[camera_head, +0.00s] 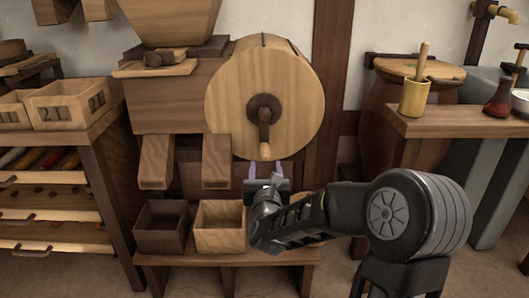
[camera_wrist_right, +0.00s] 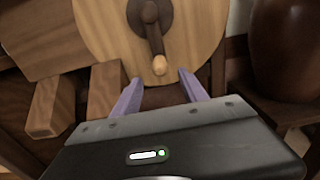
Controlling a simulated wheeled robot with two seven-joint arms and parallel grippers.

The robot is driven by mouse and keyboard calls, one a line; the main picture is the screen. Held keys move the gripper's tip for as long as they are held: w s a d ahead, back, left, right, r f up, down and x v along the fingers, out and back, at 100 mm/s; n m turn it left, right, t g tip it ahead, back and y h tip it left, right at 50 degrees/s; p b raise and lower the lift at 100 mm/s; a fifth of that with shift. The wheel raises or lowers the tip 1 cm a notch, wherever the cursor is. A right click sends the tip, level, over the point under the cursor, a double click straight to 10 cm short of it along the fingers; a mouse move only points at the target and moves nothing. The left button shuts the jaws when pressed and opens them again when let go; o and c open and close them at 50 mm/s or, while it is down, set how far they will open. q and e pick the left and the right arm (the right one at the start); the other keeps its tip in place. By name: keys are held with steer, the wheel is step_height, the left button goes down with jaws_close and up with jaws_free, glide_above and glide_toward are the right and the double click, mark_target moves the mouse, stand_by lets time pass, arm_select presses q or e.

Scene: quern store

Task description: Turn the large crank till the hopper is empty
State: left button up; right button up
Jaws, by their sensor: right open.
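The large crank (camera_head: 264,125) is a dark arm with a pale wooden handle, on the front of a round wooden drum (camera_head: 297,95). Its handle points down. The wooden hopper (camera_head: 170,20) sits above left; its inside is out of view. My right gripper (camera_head: 266,168) is open just below the handle, its two purple fingers pointing up. In the right wrist view, the handle (camera_wrist_right: 160,65) lies beyond and between the fingertips (camera_wrist_right: 160,78), apart from them. The gripper looks empty. My left gripper is not in view.
Two chutes (camera_head: 156,160) point down over a dark box (camera_head: 161,227) and a light box (camera_head: 220,227) on a low bench (camera_head: 230,258). Drawers and numbered boxes (camera_head: 68,104) stand left. A table (camera_head: 460,122) with a yellow cup (camera_head: 413,98) stands right.

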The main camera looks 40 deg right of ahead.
mark_target(265, 158)
steer(key=shift+x, duration=3.95)
steer(key=shift+d, duration=0.1)
jaws_close()
